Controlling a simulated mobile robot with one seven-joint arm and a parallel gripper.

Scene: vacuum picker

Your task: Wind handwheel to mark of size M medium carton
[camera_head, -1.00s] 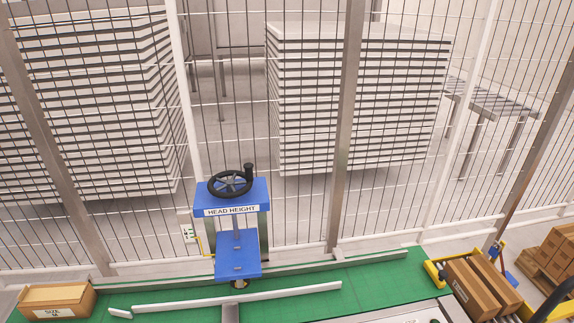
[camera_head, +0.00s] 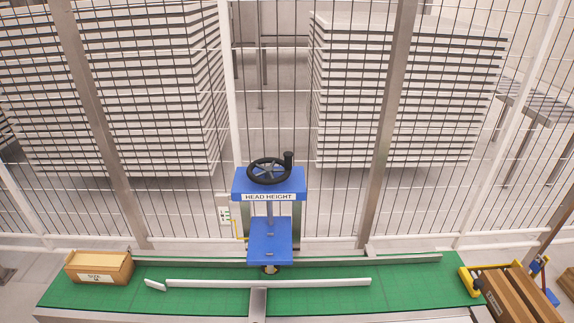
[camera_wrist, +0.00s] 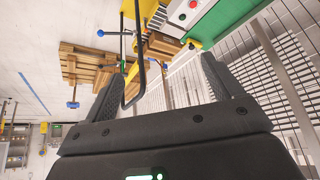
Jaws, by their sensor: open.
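The black handwheel (camera_head: 269,171) with an upright knob (camera_head: 288,158) sits on top of the blue head-height stand (camera_head: 268,184), labelled "HEAD HEIGHT", in the head view. A small white scale plate (camera_head: 224,214) with dark marks and a yellow pointer (camera_head: 238,231) is on the stand's left side. Its letters are too small to read surely. A carton labelled "SIZE M" (camera_head: 98,267) stands at the left end of the green belt. My gripper (camera_wrist: 165,82) shows only in the wrist view, open and empty, away from the handwheel, which is not in that view.
The green belt (camera_head: 420,275) runs below the stand, with a white guide bar (camera_head: 268,283) along it. Wire fencing (camera_head: 340,205) stands behind, with tall white stacks (camera_head: 405,100) beyond. Brown cartons (camera_head: 510,295) and a yellow frame (camera_head: 468,281) are at the right.

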